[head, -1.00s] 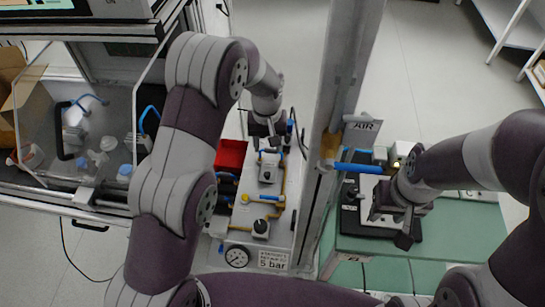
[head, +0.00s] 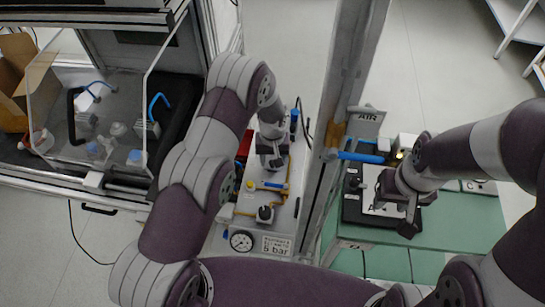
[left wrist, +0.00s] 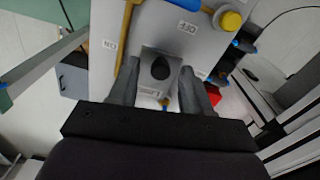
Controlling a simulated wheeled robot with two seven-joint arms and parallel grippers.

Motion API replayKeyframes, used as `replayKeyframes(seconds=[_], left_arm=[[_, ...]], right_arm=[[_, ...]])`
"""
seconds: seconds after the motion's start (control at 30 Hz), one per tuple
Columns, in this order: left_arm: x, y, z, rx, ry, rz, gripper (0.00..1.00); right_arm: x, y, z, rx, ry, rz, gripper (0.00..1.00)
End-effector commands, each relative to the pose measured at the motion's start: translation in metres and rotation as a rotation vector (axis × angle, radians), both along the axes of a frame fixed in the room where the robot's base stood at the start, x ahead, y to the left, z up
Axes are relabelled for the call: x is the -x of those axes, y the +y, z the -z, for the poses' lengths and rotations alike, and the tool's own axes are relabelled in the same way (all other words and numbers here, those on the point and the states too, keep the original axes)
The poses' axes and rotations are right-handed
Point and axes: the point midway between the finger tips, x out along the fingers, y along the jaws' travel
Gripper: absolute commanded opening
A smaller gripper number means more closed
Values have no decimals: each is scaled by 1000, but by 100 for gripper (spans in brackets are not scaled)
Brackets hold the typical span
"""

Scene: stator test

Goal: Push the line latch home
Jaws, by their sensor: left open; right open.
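A white panel (head: 287,222) stands in the middle of the head view, with yellow piping, a gauge and a "5 bar" label. My left gripper (head: 271,160) is over its far part, open. In the left wrist view, a grey metal block with a dark drop-shaped mark (left wrist: 161,68) lies between the open left fingers (left wrist: 160,82); I cannot tell whether they touch it. "ON" and "OFF" labels flank it. I cannot tell for certain which part is the line latch. My right gripper (head: 408,210) is open above a black-framed device (head: 355,208) on the green table.
A grey upright post (head: 343,100) stands between the panel and the green table (head: 390,262). A blue cylinder (head: 360,157) sticks out by the "AIR" sign. A black knob (head: 265,213) and the gauge (head: 241,241) are on the panel's near part. A clear-walled cabinet is at left.

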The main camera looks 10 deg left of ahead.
Motion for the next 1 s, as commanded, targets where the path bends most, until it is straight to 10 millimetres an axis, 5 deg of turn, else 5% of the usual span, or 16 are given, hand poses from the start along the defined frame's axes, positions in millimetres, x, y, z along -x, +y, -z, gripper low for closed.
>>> replayKeyframes(seconds=[0.07,0.2,0.37,0.57,0.87,0.9,0.97,1.0], left_arm=[[0,0,0,0,0,0,45],[0,0,0,0,0,0,0],[-1,0,1,0,0,0,0],[-25,0,5,1,-1,-1,0],[-28,0,0,0,0,0,0],[-28,0,0,0,0,0,32],[-28,0,0,0,0,0,49],[-28,0,0,0,0,0,49]], right_arm=[[0,0,0,0,0,0,43],[0,0,0,0,0,0,43],[0,0,2,0,0,0,43],[0,0,23,0,0,0,43],[0,0,21,0,0,0,43],[0,0,21,0,0,0,43],[0,0,21,0,0,0,43],[0,0,21,0,0,0,43]])
